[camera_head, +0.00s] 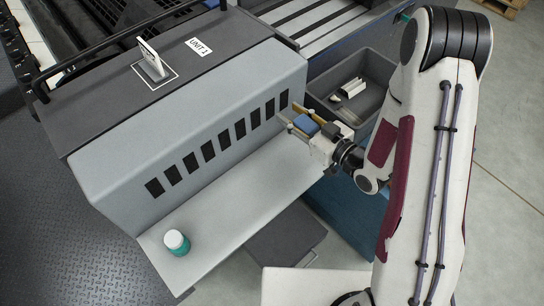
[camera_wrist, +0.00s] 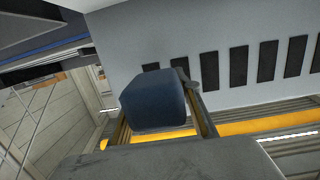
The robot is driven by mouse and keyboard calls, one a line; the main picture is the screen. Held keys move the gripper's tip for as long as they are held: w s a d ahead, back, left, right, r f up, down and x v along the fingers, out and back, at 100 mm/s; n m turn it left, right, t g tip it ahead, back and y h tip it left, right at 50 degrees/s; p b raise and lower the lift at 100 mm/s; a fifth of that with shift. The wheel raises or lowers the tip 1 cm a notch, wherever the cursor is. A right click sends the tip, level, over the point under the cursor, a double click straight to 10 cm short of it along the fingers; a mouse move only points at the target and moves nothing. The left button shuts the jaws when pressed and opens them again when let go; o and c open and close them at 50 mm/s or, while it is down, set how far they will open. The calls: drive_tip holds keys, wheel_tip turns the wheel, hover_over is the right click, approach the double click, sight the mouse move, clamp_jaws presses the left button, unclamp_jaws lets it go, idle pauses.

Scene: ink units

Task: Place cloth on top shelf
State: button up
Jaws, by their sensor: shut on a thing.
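My gripper (camera_head: 293,114) is at the right end of the grey machine's front, close to the row of dark slots. It is shut on a dark blue, block-like folded cloth (camera_head: 306,126). The cloth also shows between the two fingers in the wrist view (camera_wrist: 153,102), with the slotted face behind it. The machine marked UNIT 1 has a dark flat top (camera_head: 105,112) and a light grey ledge (camera_head: 225,195) along the foot of its slotted front. I cannot tell which surface is the top shelf.
A teal jar with a white lid (camera_head: 176,242) stands at the ledge's left end. A small upright plate (camera_head: 152,60) stands inside a white outline on the machine top. A grey bin (camera_head: 382,73) with light items lies behind my gripper. The ledge's middle is clear.

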drive_tip(key=shift+f, duration=2.6)
drive_tip(key=shift+f, duration=0.1)
drive_tip(key=shift+f, duration=2)
drive_tip(key=shift+f, duration=0.15)
drive_tip(key=o, duration=0.9)
drive_tip(key=shift+r, duration=0.2)
drive_tip(key=shift+v, duration=6)
drive_tip(key=shift+f, duration=0.15)
